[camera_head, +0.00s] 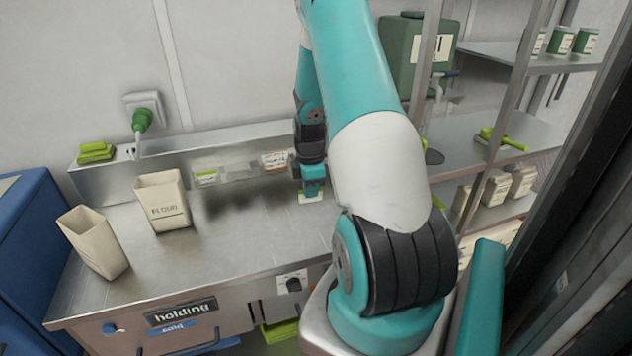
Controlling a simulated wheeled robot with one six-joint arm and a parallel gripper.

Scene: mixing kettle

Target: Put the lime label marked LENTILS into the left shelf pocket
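My gripper (312,187) points down at the right part of the steel counter, just over a small pale label (311,198). Most of that label is hidden under the gripper, and its print cannot be read. Whether the fingers grip it or are open does not show. A row of pockets runs along the raised back ledge. A white card with a green band (206,177) shows at the row's left end, and one with an orange band (273,161) at its right end. The middle pocket (240,171) looks clear. No LENTILS marking is legible.
A paper bag marked FLOUR (164,205) and an open, plain bag (95,243) stand on the counter (240,245) at left. Lime cloths (95,153) and a green plug (142,119) are behind. Steel shelving (515,135) with jars and packets stands at right.

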